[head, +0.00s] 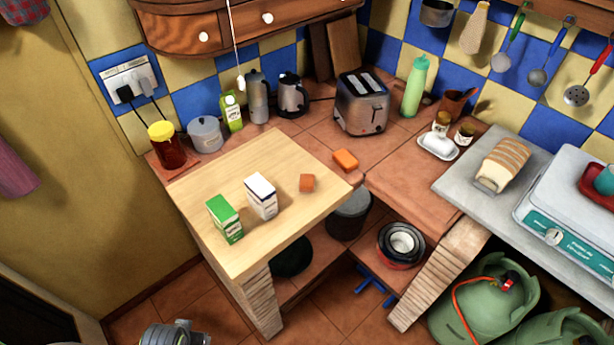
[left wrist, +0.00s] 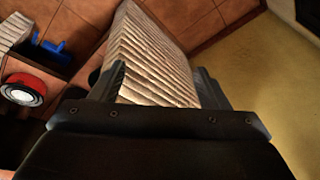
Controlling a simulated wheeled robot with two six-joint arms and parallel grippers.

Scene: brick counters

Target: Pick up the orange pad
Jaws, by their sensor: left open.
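A bright orange pad (head: 345,160) lies on the tiled counter just beyond the right edge of a wooden board (head: 270,225). A smaller, duller orange-brown block (head: 307,183) lies on the board near that edge. My left gripper (left wrist: 160,80) is open in the left wrist view, with nothing between its fingers. Behind the fingers is a ribbed, pale brick counter leg (left wrist: 150,60), and the pad is not in that view. In the head view only a grey part of my arm shows at the bottom left. My right gripper is in neither view.
A green-white carton (head: 225,219) and a white-navy carton (head: 261,196) stand on the board. A toaster (head: 361,104) stands behind the pad, a white butter dish (head: 438,146) to its right. A jar with a yellow lid (head: 167,146) stands at the board's far left.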

